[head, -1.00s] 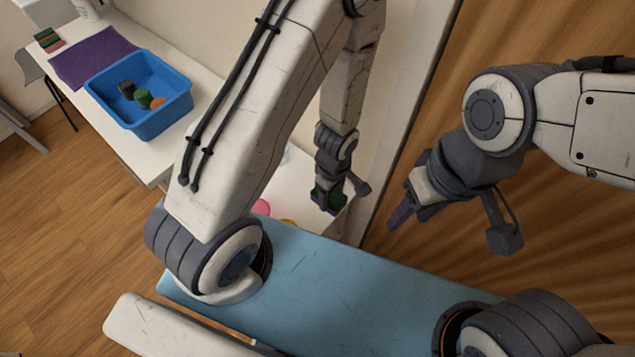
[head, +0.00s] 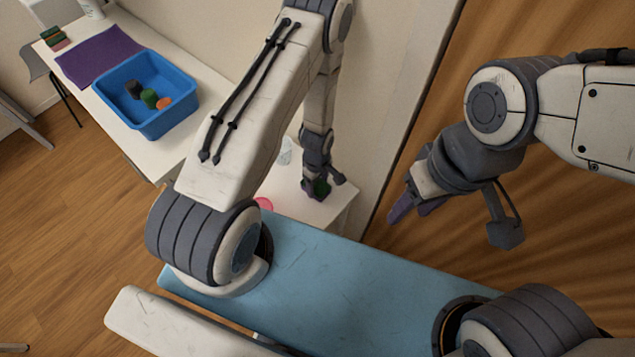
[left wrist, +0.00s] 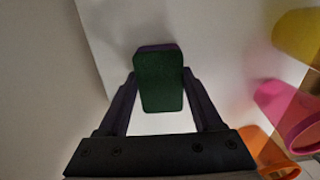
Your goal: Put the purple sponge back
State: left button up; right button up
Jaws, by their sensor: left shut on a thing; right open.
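The purple sponge (left wrist: 160,82) has a dark green face, with a strip of purple at its far edge in the left wrist view. My left gripper (head: 316,190) is shut on it, with one finger on each side. In the head view the sponge (head: 321,186) shows as a small green patch over the white table; I cannot tell whether it touches the surface. My right gripper (head: 416,207) is open and empty, to the right in front of the brown wall.
Yellow (left wrist: 298,36), pink (left wrist: 286,100) and orange (left wrist: 268,152) cups are right of the sponge. A clear glass (head: 284,151) stands behind. On the far table are a blue bin (head: 165,123) holding coloured items, a purple mat (head: 98,56) and a striped stack (head: 55,38).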

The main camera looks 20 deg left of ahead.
pick_arm(q)
jog(key=o, duration=1.2)
